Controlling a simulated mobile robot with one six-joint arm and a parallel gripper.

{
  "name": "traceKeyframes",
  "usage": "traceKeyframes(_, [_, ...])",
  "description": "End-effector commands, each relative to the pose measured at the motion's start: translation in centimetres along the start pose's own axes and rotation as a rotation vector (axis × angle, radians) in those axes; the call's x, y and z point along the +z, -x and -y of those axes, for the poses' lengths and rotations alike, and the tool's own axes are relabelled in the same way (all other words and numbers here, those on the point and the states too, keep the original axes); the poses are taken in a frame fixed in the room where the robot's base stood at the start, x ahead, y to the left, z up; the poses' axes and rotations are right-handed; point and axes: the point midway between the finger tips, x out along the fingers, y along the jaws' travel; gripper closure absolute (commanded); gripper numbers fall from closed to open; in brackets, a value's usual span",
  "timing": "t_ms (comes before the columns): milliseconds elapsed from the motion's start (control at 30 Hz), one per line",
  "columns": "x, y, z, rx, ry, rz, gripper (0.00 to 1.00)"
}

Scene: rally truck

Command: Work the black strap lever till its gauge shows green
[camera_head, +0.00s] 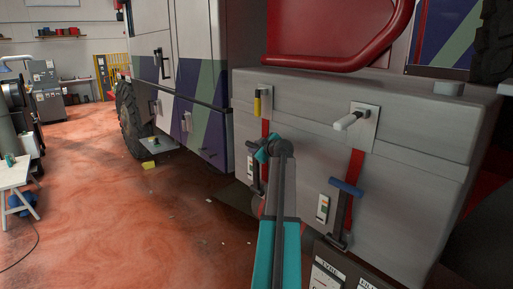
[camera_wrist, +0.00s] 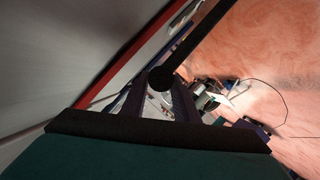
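The black strap lever (camera_head: 252,172) is low on the left red strap of the grey box, partly behind my arm. In the wrist view, a black bar (camera_wrist: 196,42) with a round end runs up and right from the fingertips and looks like its handle. My gripper (camera_wrist: 158,92) has its two dark fingers apart, with the bar's round end at or between their tips. I cannot tell whether they clamp it. In the head view, my teal gripper (camera_head: 263,152) is at the lever, its fingers hidden. A small gauge (camera_head: 264,168) beside the lever is mostly covered; its colour is unclear.
A blue-handled lever (camera_head: 346,187) stands on the right red strap, with another gauge (camera_head: 322,208) beside it. A yellow handle (camera_head: 257,102) and a white handle (camera_head: 351,120) sit above. The truck's tyre (camera_head: 130,118) is left; open floor (camera_head: 120,215) lies further left.

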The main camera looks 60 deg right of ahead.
Motion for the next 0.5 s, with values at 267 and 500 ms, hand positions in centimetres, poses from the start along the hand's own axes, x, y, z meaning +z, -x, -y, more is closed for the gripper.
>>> traceKeyframes(267, [0.07, -0.13, -0.64, 0.01, 0.003, 0.0, 1.0])
traceKeyframes(500, [-0.18, 0.04, -0.26, 0.01, 0.004, -0.001, 1.0])
